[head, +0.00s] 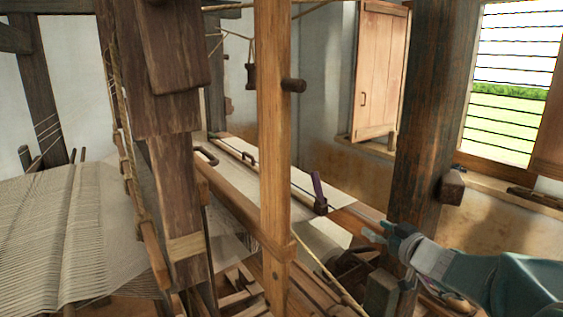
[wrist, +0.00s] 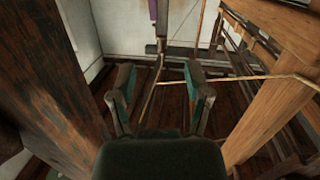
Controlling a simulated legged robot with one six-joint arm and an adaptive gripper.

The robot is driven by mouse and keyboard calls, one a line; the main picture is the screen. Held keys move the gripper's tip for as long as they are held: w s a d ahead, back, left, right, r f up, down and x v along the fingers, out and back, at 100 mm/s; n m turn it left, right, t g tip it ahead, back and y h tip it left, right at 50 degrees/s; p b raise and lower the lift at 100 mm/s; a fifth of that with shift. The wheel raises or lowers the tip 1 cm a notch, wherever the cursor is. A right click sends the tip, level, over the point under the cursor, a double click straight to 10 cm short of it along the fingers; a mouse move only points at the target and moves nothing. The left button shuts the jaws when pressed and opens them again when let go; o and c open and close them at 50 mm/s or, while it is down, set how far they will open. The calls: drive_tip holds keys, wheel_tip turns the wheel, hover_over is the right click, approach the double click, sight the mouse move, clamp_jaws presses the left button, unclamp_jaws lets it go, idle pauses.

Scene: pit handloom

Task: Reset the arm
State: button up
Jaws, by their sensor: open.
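My gripper (head: 382,237) is at the lower right of the head view, at the end of my arm, which comes in from the right edge. It is beside the loom's front beam, by the foot of a thick dark post (head: 428,130). Beyond the fingers are a dark plank floor (wrist: 170,105) and a pale wall.
The wooden loom (head: 228,195) with pale cloth (head: 320,235) fills the middle. A light upright post (head: 275,120) stands in front of it. A cord (wrist: 235,79) crosses right of the fingers in the wrist view. A barred window (head: 510,80) is at right.

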drive_tip(key=s+a+g, duration=0.2)
drive_tip(key=s+a, duration=0.2)
drive_tip(key=s, duration=0.1)
drive_tip(key=s+a+f+g, duration=0.1)
drive_tip(key=s+a+g, duration=0.2)
drive_tip(key=s+a, duration=0.1)
drive_tip(key=s+a+f+g, duration=0.1)
drive_tip(key=s+a+g, duration=0.1)
drive_tip(key=s+a, duration=0.2)
drive_tip(key=shift+s+a+f+g+y, duration=0.1)
drive_tip(key=shift+s+g+y, duration=0.1)
drive_tip(key=shift+s, duration=0.4)
drive_tip(key=shift+s+a+g+y, duration=0.1)
drive_tip(key=shift+s+y, duration=0.1)
drive_tip(key=shift+s, duration=0.4)
drive_tip(key=s+d+f+m+g+h, duration=0.1)
drive_tip(key=s+d+f+m+h, duration=0.1)
drive_tip(key=s, duration=0.5)
drive_tip(key=s+d+f+m+h, duration=0.2)
drive_tip(key=s+d+m+h, duration=0.1)
drive_tip(key=s+h, duration=0.2)
drive_tip(key=s, duration=0.2)
drive_tip(key=shift+s+d+m+g+h, duration=0.3)
drive_tip(key=shift+d+m+g+h, duration=0.05)
drive_tip(key=shift+m+g+h, duration=0.05)
drive_tip(key=shift+a, duration=0.1)
drive_tip(key=shift+c, duration=0.4)
